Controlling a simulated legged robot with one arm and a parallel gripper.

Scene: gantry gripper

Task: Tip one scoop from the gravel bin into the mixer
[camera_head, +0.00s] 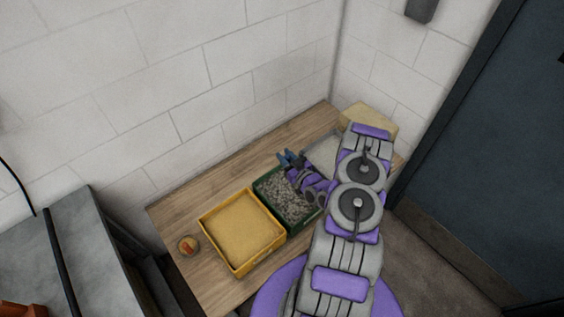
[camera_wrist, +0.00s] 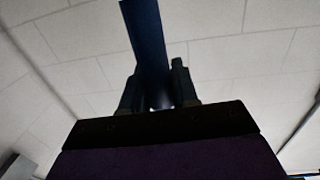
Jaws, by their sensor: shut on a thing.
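The gravel bin (camera_head: 308,224) is a dark green box of grey gravel on the wooden table in the head view. My gripper (camera_head: 292,163) is over its far edge, with something blue at its fingertips. In the wrist view my gripper (camera_wrist: 157,88) is shut on a dark blue bar (camera_wrist: 148,38), likely the scoop's handle. The scoop's bowl is not visible, so I cannot tell whether it holds gravel. I cannot make out a mixer with certainty; my arm hides part of the table's right side.
A yellow bin (camera_head: 210,246) of sand-coloured material stands left of the gravel bin. A small round orange-and-tan item (camera_head: 188,245) lies near the table's left end. A pale tray (camera_head: 324,149) and a tan block (camera_head: 378,119) are at the back right. A block wall (camera_head: 150,100) runs behind.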

